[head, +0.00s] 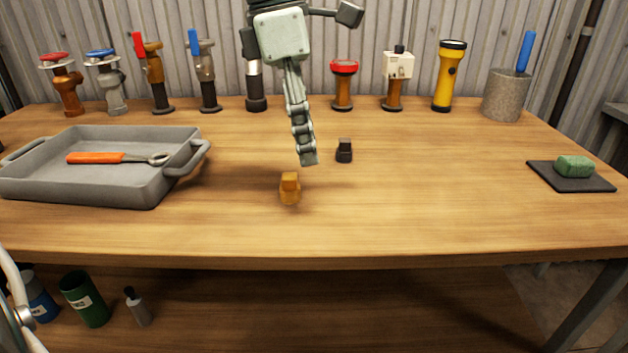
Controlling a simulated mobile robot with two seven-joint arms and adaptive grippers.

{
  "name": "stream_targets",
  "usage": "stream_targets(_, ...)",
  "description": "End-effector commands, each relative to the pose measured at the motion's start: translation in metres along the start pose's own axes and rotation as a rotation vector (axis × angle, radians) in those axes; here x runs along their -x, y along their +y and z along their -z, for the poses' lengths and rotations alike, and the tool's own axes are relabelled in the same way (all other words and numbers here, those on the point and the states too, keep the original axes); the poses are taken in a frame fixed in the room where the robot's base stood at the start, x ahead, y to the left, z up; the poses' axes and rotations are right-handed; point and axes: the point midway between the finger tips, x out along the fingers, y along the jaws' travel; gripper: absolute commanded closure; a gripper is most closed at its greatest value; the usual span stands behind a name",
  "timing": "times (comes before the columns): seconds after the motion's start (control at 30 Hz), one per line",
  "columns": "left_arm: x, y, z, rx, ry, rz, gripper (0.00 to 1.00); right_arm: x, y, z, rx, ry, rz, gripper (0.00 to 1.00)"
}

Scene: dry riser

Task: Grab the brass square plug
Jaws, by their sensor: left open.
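The brass square plug (290,190) is a small orange-gold piece with a square top, standing on the wooden table in front of the middle. My left gripper (308,162) comes down from the top of the head view and is open. I see it nearly edge-on, so its fingers overlap and the gap between them is hidden. Its tips are just above and slightly right of the brass plug in the picture, apart from it. The plug is not between the fingers. My right gripper is not in view.
A small black plug (344,151) stands right of the fingertips. A grey tray (90,190) with an orange-handled wrench (110,158) is at left. Several valves and a yellow flashlight (449,75) line the back. A green block (575,166) lies on a dark mat (596,184). The front right tabletop is clear.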

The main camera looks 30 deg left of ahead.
Motion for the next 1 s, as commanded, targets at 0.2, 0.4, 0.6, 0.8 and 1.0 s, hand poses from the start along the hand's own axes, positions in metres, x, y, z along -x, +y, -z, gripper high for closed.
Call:
stream_targets(0.2,0.002,0.002,0.021,-0.052,0.186,-0.055,0.5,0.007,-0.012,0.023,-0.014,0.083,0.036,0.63)
stream_targets(0.4,-0.02,0.003,0.026,-0.052,0.188,-0.054,0.5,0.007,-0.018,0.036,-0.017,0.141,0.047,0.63)
stream_targets(0.6,-0.048,0.005,0.035,-0.051,0.186,-0.052,0.5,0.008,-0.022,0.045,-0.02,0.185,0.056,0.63)
stream_targets(0.8,-0.067,0.007,0.038,-0.051,0.185,-0.054,0.5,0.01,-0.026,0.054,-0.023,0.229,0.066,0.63)
stream_targets(1.0,-0.068,0.007,0.038,-0.051,0.184,-0.055,0.5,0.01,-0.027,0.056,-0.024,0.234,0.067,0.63)
